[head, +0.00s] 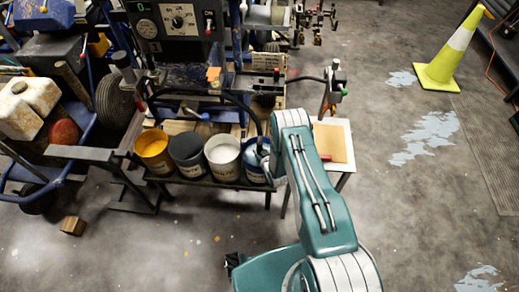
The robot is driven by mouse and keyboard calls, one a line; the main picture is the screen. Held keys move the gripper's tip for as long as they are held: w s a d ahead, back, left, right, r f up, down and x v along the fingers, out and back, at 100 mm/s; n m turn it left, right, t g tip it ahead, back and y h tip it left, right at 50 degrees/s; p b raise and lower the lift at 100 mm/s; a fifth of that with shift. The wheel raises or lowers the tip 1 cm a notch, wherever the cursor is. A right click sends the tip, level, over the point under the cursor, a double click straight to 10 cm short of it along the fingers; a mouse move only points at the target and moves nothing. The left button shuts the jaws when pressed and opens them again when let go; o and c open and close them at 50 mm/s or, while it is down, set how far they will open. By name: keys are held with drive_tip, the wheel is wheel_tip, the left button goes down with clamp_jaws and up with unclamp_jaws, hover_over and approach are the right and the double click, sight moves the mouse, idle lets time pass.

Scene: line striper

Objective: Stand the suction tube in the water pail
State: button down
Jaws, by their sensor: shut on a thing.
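Several pails stand in a row on a low dark shelf. They are a yellow-filled pail (153,147), a dark grey one (186,149), a whitish one (222,153) and, at the right end, a blue-rimmed pail (254,177) with pale blue contents, which looks like the water pail. A black suction tube (241,103) arcs from the machine down to the right-end pail. My gripper (264,149) is at that pail, shut on the tube near its lower end. My arm partly covers the gripper and pail. I cannot tell whether the tube's tip is inside the pail.
A small white table with a tan board (330,143) stands close right of the pails. The striper machine with its gauge panel (176,20) rises behind them. A yellow cone (450,55) stands far right. The floor at right is open.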

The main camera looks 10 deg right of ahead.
drive_tip(key=shift+c, duration=1.6)
unclamp_jaws()
drive_tip(key=v, duration=1.2)
drive_tip(key=shift+w, duration=0.1)
